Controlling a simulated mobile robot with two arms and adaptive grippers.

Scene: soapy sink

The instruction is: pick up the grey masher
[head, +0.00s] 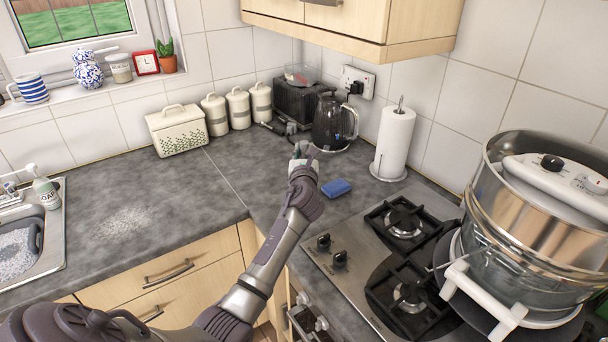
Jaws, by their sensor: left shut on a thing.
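My left gripper (303,153) is at the back of the grey worktop, just in front of the black kettle. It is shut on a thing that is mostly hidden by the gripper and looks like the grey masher. Dark grey parts of the masher (277,128) show just beyond the fingers, between the canisters and the kettle. They are small, and I cannot make out the masher's full shape or whether it is clear of the worktop. My right gripper is not in view.
The black kettle (334,122) stands close behind my gripper, beside a dark toaster (297,101). A blue sponge (337,187) lies to the right, before the gas hob (402,222). A paper roll (394,143) stands behind it.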

